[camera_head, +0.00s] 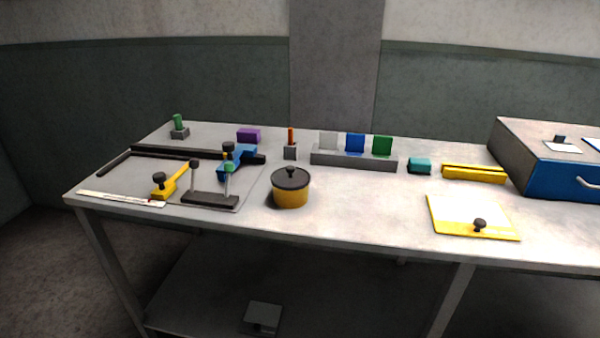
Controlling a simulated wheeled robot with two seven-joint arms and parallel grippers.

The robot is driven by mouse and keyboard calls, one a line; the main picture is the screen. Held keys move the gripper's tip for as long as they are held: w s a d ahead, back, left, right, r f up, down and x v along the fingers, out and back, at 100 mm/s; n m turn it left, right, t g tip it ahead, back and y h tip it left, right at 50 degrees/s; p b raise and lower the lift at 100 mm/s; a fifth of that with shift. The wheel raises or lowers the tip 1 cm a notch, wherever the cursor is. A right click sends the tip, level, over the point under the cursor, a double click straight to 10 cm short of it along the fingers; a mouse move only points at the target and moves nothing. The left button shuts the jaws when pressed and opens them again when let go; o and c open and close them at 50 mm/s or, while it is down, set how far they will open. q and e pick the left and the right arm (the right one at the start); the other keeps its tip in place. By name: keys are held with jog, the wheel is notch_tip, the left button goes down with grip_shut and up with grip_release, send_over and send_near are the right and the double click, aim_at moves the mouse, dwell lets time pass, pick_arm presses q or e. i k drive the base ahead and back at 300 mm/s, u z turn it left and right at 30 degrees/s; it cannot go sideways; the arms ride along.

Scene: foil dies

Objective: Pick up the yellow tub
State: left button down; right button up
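The yellow tub (291,194) stands upright on the table, a little left of the table's middle and near the front edge. It is round, with a dark lid (291,178) and a small dark knob on top. The lid sits on the tub, so the inside is hidden. Neither of my grippers shows in the head view, and nothing touches the tub.
Left of the tub is a grey board (120,178) with yellow and blue clamps. Behind it are an orange-topped block (290,150) and a grey rack (353,160) with coloured plates. A yellow-edged white plate (450,213) lies right. Table between tub and plate is clear.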

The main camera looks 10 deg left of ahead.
aim_at(285, 199)
jog(key=u, duration=2.5)
jog(key=i, duration=2.05)
jog(key=z, duration=3.3)
